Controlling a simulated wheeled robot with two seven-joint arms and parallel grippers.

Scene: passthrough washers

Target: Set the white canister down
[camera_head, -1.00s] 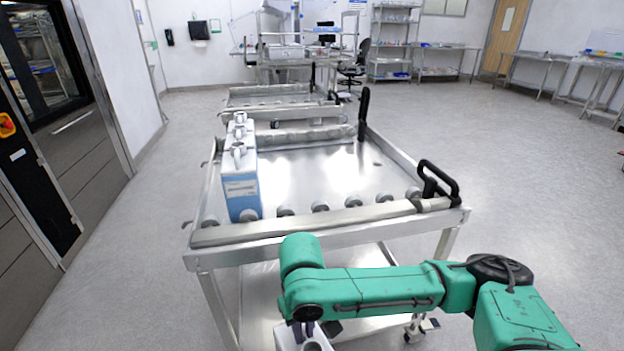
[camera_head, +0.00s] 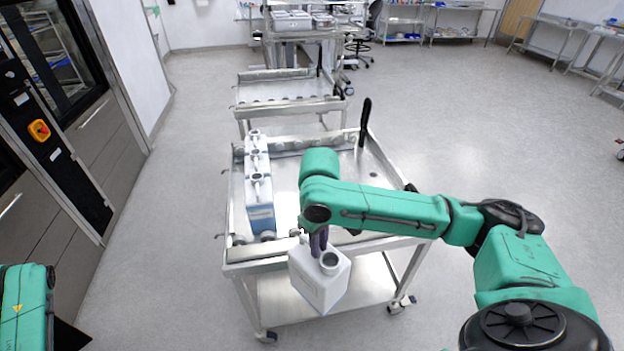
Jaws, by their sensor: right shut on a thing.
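A white canister (camera_head: 318,281) with a round open neck hangs from my right gripper (camera_head: 320,240). The gripper is shut on it near its top. The canister is held in front of the near edge of a metal cart (camera_head: 345,232) and looks slightly tilted. My green right arm hides part of the cart top. My left arm shows only as a green link at the lower left; its gripper is outside the view.
A row of white and blue canisters (camera_head: 259,185) stands along the cart's left side. The cart top right of them looks clear where visible. Black handles (camera_head: 365,115) rise at the cart's right. A second cart (camera_head: 290,97) stands behind. Dark washer cabinets (camera_head: 75,130) line the left.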

